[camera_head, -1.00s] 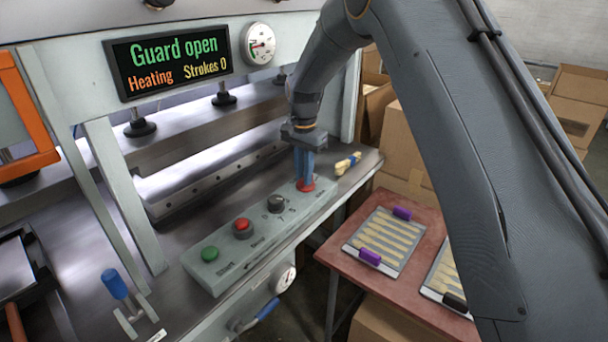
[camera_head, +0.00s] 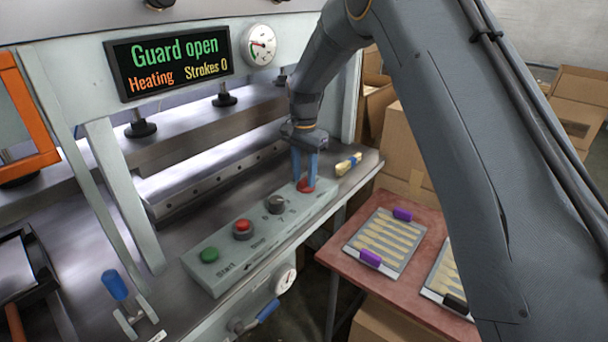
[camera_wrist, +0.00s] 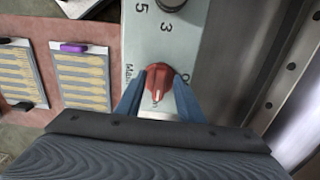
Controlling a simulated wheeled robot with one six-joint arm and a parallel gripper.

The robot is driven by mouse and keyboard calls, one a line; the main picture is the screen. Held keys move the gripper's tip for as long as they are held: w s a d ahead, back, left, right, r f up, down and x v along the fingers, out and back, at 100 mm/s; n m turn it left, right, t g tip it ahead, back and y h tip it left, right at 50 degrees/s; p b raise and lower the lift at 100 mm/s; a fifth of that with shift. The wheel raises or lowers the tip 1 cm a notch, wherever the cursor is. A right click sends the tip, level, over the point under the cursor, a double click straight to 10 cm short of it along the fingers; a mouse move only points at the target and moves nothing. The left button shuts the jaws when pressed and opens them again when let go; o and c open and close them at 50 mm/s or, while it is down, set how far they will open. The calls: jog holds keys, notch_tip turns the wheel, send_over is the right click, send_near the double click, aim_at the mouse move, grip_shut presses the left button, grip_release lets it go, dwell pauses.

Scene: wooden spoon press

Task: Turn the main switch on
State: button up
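The main switch is a red rotary knob (camera_wrist: 158,78) with a white pointer mark, set at the far end of the grey control panel (camera_head: 262,233). In the wrist view its mark points toward the bottom of the picture, with a partly hidden "Main" label to its left. My gripper (camera_head: 305,182) reaches down over the knob. Its two blue fingers flank the knob closely on both sides and seem to touch it in the wrist view (camera_wrist: 160,90). The display (camera_head: 170,62) reads "Guard open", "Heating" and "Strokes 0".
The panel also carries a black dial (camera_head: 275,203), a red button (camera_head: 242,229) and a green Start button (camera_head: 209,255). A tied wooden bundle (camera_head: 347,164) lies beyond the knob. A tray of wooden pieces (camera_head: 352,243) lies on the red table (camera_head: 337,262). Cardboard boxes (camera_head: 405,140) stand behind.

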aim_at(304, 179)
jog(key=shift+r+b, duration=1.1)
jog(key=shift+r, duration=2.75)
